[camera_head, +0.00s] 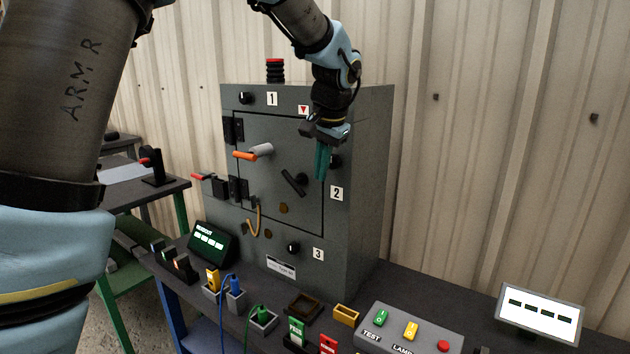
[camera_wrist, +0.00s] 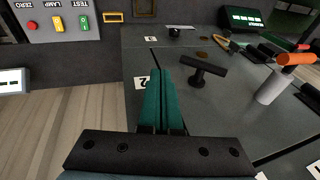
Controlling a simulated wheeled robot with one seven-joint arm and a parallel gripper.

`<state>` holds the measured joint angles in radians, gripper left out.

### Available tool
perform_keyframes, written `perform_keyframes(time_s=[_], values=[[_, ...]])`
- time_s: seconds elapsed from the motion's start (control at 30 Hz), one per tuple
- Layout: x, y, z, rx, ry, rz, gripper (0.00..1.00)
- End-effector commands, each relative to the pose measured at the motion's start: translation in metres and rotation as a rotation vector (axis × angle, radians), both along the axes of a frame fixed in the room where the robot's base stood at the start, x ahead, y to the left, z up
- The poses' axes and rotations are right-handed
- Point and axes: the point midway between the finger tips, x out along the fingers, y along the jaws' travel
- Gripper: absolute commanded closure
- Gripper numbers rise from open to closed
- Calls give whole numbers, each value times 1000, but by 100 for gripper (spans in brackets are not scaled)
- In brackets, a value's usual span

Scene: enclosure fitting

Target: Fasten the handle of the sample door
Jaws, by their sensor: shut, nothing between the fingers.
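The sample door (camera_head: 265,205) is the grey front panel of a cabinet (camera_head: 360,200). It lies about flush with the front, with black hinges at its left. A black bar handle (camera_head: 293,183) sits tilted near the door's right half; it also shows in the wrist view (camera_wrist: 205,68). My gripper (camera_head: 321,178) is shut and empty, its teal fingers pointing down just right of the handle, by the door's right edge. In the wrist view the fingers (camera_wrist: 161,60) lie together, apart from the handle. They partly cover the knob by label 2.
A grey cylinder with an orange grip (camera_head: 245,155) sticks out of the door's upper left. Black knobs stand by label 1 (camera_head: 271,99) and label 3 (camera_head: 318,254). A tan hook-like piece (camera_head: 255,220) is low left. A button box (camera_head: 405,330) and small bins stand in front.

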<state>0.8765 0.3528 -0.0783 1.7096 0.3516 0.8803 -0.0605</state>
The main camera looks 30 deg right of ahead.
Motion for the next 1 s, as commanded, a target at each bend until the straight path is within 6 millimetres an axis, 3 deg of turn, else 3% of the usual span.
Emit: perform_keyframes(time_s=[0.2, 0.4, 0.83, 1.0], values=[[-28, -7, 30, -5, -2, -5, 100], [-39, -9, 45, -1, 0, -3, 100], [-41, -9, 49, -4, 0, -2, 100], [-33, 4, 59, -43, -5, -17, 100]])
